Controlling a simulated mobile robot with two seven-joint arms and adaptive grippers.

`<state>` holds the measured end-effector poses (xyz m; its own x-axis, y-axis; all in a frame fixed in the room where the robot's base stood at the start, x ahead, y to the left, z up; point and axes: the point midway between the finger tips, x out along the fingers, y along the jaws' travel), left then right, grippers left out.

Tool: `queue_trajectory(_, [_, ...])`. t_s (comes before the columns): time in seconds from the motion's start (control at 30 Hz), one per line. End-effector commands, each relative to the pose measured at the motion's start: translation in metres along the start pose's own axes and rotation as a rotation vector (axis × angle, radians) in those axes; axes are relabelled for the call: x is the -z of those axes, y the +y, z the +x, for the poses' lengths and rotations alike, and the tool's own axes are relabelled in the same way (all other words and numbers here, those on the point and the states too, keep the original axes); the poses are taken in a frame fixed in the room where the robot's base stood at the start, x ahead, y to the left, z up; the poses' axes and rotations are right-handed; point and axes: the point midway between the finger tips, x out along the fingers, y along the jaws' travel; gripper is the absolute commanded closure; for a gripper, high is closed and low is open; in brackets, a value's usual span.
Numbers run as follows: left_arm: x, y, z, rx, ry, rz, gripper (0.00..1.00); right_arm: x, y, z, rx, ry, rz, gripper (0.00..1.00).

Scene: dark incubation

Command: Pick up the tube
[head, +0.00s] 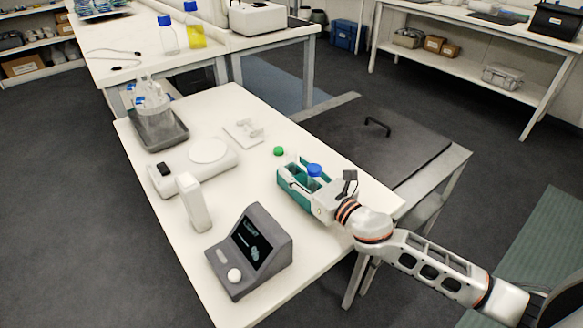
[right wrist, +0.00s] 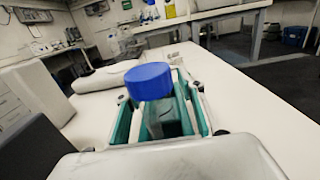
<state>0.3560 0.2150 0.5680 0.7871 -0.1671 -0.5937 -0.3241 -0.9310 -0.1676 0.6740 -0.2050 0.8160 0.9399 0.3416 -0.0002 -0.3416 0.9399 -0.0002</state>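The tube has a blue cap (head: 314,170) and stands upright on the white table. In the right wrist view the cap (right wrist: 148,82) is close and large, with the clear tube body (right wrist: 165,118) below it. My right gripper (head: 292,178) reaches in low from the right, and its teal-padded fingers lie on either side of the tube. The fingers look spread, with a strip of gap on the left side of the tube. The tube's lower end is hidden. My left gripper is in neither view.
A green cap (head: 279,151) lies just beyond my fingertips. A grey display unit (head: 249,251), a white upright device (head: 193,202), a balance-like device (head: 193,168) and a dark tray (head: 165,141) with a beaker occupy the table. A dark lidded surface (head: 375,140) adjoins at right.

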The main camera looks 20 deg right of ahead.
Motion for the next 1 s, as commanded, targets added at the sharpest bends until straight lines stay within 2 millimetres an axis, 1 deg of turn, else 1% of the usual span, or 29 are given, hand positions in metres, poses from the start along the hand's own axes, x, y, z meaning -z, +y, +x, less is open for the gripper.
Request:
queue_trajectory(0.07, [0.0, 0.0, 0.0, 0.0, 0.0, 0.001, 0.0, 0.0, 0.0, 0.0, 0.0, 0.0, 0.0, 0.61])
queue_trajectory(0.1, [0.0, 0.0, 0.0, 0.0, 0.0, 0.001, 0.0, 0.0, 0.0, 0.0, 0.0, 0.0, 0.0, 0.66])
queue_trajectory(0.17, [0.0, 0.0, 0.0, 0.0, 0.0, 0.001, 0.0, 0.0, 0.0, 0.0, 0.0, 0.0, 0.0, 0.82])
queue_trajectory(0.2, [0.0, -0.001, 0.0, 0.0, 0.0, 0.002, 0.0, 0.0, 0.0, 0.0, 0.0, 0.0, 0.0, 0.92])
queue_trajectory(0.53, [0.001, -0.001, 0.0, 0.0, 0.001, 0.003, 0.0, 0.0, 0.0, 0.0, 0.0, 0.0, 0.0, 0.92])
queue_trajectory(0.67, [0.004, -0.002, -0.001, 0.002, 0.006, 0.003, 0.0, -0.005, 0.0, 0.0, 0.0, -0.002, -0.001, 0.92])
queue_trajectory(0.83, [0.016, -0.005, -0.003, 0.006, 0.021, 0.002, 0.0, -0.023, -0.001, 0.0, 0.0, -0.007, -0.004, 0.92])
queue_trajectory(1.0, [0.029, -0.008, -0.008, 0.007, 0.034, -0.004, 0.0, -0.053, -0.001, 0.001, -0.001, -0.01, -0.005, 0.92])
